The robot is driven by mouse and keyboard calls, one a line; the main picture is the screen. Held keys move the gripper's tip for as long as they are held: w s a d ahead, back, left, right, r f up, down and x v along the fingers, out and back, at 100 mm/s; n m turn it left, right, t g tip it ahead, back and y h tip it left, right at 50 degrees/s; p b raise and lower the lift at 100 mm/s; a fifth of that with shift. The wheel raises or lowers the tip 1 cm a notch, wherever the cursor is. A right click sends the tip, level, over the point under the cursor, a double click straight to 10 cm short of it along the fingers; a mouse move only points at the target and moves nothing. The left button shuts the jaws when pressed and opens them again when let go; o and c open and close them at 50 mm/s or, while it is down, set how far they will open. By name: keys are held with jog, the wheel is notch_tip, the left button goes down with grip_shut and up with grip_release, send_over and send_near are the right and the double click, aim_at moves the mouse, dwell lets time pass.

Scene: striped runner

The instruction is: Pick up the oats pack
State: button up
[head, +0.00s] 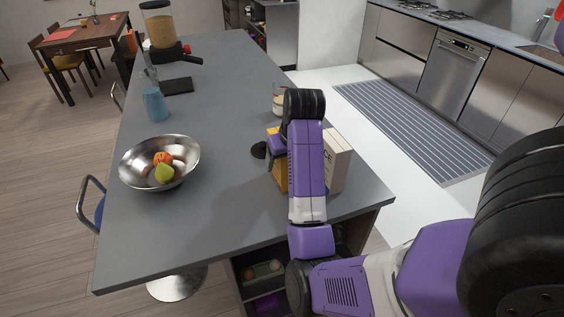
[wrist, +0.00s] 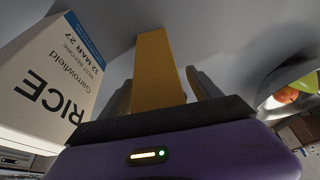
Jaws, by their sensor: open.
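A yellow-orange pack (head: 279,172) stands on the grey counter, partly hidden behind my arm in the head view; no oats label shows on it. In the wrist view the yellow-orange pack (wrist: 157,62) reaches between the two fingers of my gripper (wrist: 163,88). My gripper is open, with one finger on each side of the pack. Whether either finger touches it I cannot tell.
A white rice pack (head: 338,162) stands close to the right; it also shows in the wrist view (wrist: 52,75). A metal bowl (head: 135,165) with fruit is at left. A glass jar (head: 279,98) stands behind. The counter (head: 225,200) between bowl and packs is clear.

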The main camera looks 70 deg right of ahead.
grip_shut()
jog(key=shift+r, duration=0.15)
